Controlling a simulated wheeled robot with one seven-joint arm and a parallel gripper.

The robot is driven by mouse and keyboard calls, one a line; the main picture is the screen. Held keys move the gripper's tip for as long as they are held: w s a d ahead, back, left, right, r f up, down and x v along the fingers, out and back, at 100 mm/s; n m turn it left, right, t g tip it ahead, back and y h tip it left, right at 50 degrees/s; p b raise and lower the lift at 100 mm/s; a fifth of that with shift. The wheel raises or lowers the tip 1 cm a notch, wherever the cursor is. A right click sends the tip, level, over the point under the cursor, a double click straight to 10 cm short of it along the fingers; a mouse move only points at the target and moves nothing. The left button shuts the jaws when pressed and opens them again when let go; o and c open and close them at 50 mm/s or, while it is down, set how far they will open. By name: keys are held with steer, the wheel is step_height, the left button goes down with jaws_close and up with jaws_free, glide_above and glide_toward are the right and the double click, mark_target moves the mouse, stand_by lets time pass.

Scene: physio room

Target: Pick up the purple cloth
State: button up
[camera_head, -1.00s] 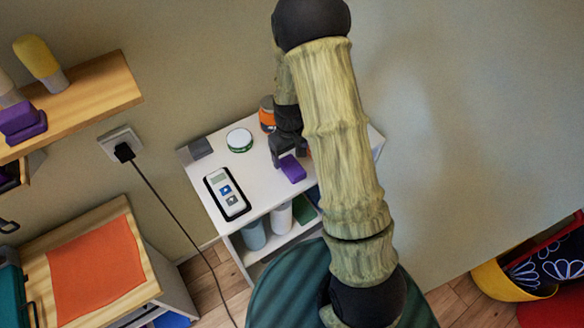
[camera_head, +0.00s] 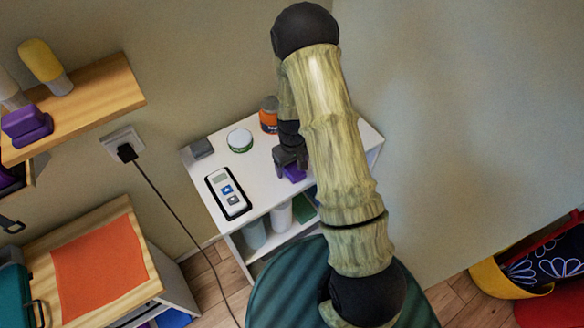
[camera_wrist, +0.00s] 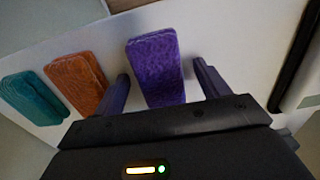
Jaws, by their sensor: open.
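The purple cloth (camera_wrist: 156,68) is a folded, thick block lying on the white cart top (camera_head: 258,190). In the head view the purple cloth (camera_head: 294,173) shows only in part, under my gripper (camera_head: 290,165). In the wrist view my gripper (camera_wrist: 162,90) is open, with one finger on each side of the near part of the cloth. A small gap shows between the cloth and each finger. I cannot tell whether the fingertips reach the cart top.
An orange cloth (camera_wrist: 78,82) and a teal cloth (camera_wrist: 32,97) lie beside the purple one. A device with a screen (camera_head: 228,194), a round tin (camera_head: 240,140) and an orange jar (camera_head: 268,115) stand on the cart. Another purple block (camera_head: 27,125) is on the wall shelf (camera_head: 90,101).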

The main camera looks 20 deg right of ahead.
mark_target(292, 166)
steer(key=c, duration=1.1)
steer(key=shift+o, duration=0.2)
step_height(292, 166, up, 10)
steer(key=b, duration=0.2)
steer(key=shift+o, duration=1.1)
steer(key=shift+c, duration=0.7)
